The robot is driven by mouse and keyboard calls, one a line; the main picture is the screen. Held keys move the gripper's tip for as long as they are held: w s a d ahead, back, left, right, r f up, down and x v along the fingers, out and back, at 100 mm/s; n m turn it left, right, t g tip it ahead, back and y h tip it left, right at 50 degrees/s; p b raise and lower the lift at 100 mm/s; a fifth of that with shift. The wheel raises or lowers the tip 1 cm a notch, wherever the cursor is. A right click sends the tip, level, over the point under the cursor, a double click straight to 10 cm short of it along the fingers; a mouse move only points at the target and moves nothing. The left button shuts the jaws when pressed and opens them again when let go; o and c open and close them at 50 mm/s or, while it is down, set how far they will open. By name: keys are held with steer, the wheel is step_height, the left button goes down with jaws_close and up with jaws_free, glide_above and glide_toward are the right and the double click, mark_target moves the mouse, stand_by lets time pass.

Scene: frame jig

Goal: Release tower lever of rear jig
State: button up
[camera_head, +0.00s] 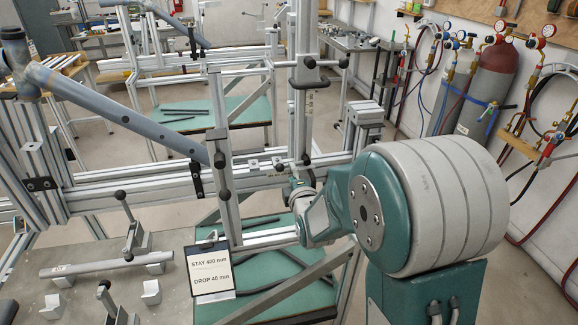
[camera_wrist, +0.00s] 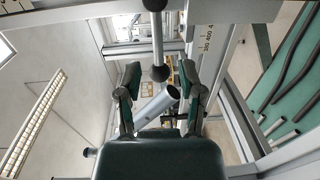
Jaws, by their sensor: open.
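My gripper (camera_wrist: 160,76) is open in the wrist view, one dark pad on each side. The tower lever, a pale rod with a black ball (camera_wrist: 159,73), comes down from the top of that view. Its ball lies between the two pads in the picture, with gaps on both sides; its depth is hard to tell. In the head view the gripper (camera_head: 299,186) is small and partly hidden by my wrist, just below a black ball (camera_head: 306,159) at the tower (camera_head: 304,112).
A grey tube (camera_head: 110,108) slants across the left, and a tube end (camera_wrist: 163,100) shows behind the ball. A sign (camera_head: 210,268) reads STAY 400 mm, DROP 40 mm. Aluminium rails (camera_head: 120,192) run beside the gripper. Clamps (camera_head: 132,228) stand on the grey table. Gas cylinders stand right.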

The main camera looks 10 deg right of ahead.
steer(key=shift+w+a+f, duration=0.15)
steer(key=shift+w, duration=2.1)
jaws_close()
